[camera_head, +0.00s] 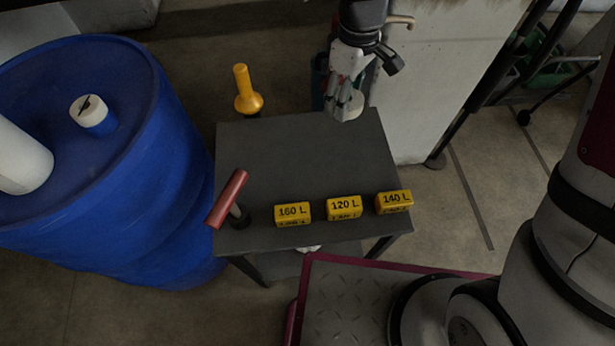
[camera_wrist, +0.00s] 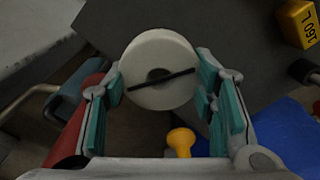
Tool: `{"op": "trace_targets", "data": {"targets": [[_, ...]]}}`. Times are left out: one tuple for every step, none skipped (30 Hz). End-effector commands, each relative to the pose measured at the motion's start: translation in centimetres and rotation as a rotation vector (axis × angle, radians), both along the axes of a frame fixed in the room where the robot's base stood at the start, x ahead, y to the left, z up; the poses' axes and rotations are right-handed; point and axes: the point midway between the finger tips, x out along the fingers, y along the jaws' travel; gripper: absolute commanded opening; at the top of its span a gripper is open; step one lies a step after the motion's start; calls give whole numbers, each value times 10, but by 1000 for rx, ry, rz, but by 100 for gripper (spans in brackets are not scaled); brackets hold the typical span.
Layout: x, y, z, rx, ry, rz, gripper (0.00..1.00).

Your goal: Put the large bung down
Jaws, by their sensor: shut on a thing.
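The large bung is a white round disc with a dark bar across its face (camera_wrist: 150,52); it also shows in the head view (camera_head: 351,107). My gripper (camera_head: 344,98) is shut on it, with teal finger pads on both sides of it in the wrist view (camera_wrist: 160,82). The bung is at the far right edge of the dark grey table (camera_head: 290,155). I cannot tell whether it touches the tabletop. A white-and-blue bung (camera_head: 93,113) sits on top of the blue drum (camera_head: 165,150).
Yellow blocks marked 160 L (camera_head: 292,214), 120 L (camera_head: 343,208) and 140 L (camera_head: 393,202) line the table's near edge. A red-handled tool (camera_head: 228,198) stands at its near left corner. A yellow knobbed object (camera_head: 246,92) is beyond the far left edge. The table's middle is clear.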

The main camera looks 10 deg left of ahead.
Motion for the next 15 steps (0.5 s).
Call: {"op": "trace_targets", "data": {"targets": [[-5,7,-5,-2,-5,60,24],[-9,10,-4,-4,-7,91,24],[-14,13,-4,-7,-8,130,24],[-16,15,-4,-9,-10,154,24],[-19,16,-4,-11,-10,176,24],[-22,18,-3,-12,-11,199,24],[-24,19,-3,-14,-11,213,24],[-26,20,-4,-15,-11,225,24],[-28,21,-6,-16,-9,236,24],[-29,21,-9,-17,-9,241,24],[-29,21,-12,-17,-9,244,24],[-29,21,-19,-18,-8,246,24],[-29,21,-25,-18,-7,246,24],[-30,21,-31,-18,-7,246,24],[-30,21,-38,-18,-6,245,24]]}}
